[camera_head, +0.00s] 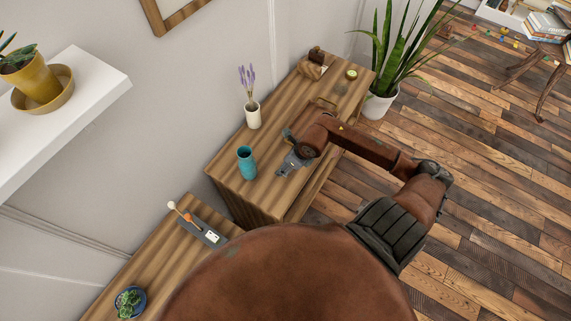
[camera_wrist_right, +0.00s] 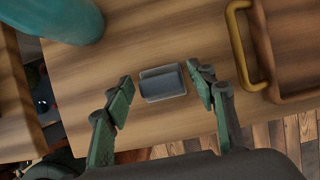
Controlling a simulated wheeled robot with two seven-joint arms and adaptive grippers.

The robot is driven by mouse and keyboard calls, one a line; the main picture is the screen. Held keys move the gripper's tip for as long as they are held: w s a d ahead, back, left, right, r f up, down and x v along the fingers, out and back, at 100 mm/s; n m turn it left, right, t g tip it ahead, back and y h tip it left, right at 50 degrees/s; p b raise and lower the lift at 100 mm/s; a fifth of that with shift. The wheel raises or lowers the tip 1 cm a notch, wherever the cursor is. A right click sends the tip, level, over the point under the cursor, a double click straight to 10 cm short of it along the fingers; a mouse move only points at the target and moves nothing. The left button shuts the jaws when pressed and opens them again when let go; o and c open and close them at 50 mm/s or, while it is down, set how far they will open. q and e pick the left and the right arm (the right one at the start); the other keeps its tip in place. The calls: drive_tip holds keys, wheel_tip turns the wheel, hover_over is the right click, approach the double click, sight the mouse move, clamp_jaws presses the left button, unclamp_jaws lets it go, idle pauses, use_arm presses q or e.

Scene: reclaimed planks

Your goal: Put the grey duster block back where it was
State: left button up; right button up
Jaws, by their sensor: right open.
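The grey duster block (camera_wrist_right: 163,84) lies on the wooden cabinet top, seen in the right wrist view between the fingers of my right gripper (camera_wrist_right: 162,78). The fingers are spread, with a visible gap on each side of the block. In the head view my right gripper (camera_head: 290,163) points down over the cabinet top (camera_head: 236,180). It largely hides the block there, and I cannot make the block out for certain. My left gripper is not in view.
A teal vase (camera_head: 247,163) stands left of my right gripper; it also shows in the wrist view (camera_wrist_right: 65,15). A white vase with lavender (camera_head: 253,116) stands behind. A brass-handled wooden tray (camera_wrist_right: 260,50) lies to the right. A lower cabinet holds a grey tray (camera_head: 194,231).

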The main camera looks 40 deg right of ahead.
drive_tip(key=p+v, duration=0.1)
drive_tip(key=v, duration=1.1)
drive_tip(key=shift+r, duration=0.15)
